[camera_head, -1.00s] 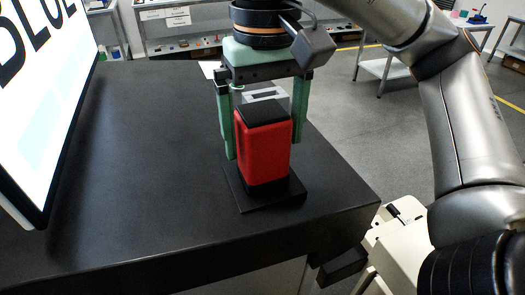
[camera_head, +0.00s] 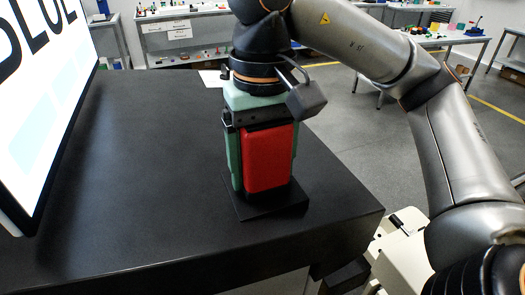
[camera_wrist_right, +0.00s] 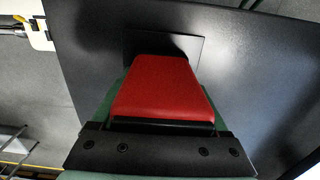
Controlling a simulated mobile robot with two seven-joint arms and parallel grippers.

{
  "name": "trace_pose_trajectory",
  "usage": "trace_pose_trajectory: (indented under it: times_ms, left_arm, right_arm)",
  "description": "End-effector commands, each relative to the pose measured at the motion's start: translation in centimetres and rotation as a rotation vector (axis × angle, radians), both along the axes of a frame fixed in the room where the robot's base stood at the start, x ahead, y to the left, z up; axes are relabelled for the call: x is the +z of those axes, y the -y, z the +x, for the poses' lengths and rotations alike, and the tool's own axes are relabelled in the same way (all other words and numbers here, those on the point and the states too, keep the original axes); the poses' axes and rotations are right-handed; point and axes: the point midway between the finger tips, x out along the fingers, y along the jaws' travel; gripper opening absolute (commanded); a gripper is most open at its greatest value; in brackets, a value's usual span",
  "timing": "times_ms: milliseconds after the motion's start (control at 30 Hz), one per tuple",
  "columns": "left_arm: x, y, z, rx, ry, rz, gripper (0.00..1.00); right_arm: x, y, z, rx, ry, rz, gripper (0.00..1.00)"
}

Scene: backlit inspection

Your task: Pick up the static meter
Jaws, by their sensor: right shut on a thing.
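The static meter (camera_head: 267,160) is a red upright block with black ends, standing on a black square base plate (camera_head: 262,206) on the dark table. It also shows in the right wrist view (camera_wrist_right: 163,88), red and narrowing toward the base. My right gripper (camera_head: 262,165) is lowered over it from above, with green fingers along its sides, shut on it. The finger on the right is mostly hidden behind the meter. The meter's top is hidden by the gripper palm. My left gripper is not in any view.
The dark table (camera_head: 140,190) is clear around the base plate. A bright screen (camera_head: 40,90) with large letters stands at the left edge. A white sheet (camera_head: 213,78) lies behind the gripper. Shelves and tables with small items stand in the background.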

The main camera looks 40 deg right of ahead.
Motion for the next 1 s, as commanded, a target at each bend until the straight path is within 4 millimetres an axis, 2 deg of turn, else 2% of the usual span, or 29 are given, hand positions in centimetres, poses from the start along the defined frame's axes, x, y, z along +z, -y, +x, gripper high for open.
trace_pose_trajectory:
  times_ms: [67,433,767,1000]
  left_arm:
    - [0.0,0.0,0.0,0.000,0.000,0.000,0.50]
    - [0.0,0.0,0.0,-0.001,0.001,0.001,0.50]
    - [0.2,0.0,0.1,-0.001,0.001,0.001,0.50]
    - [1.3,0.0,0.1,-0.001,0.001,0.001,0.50]
  right_arm:
    - [0.0,0.0,0.0,0.000,0.000,0.000,0.49]
    - [0.0,0.0,0.0,0.000,0.000,0.000,0.08]
    - [0.4,0.0,0.0,0.000,0.001,0.001,0.07]
    - [2.9,0.0,0.1,-0.001,0.005,0.000,0.07]
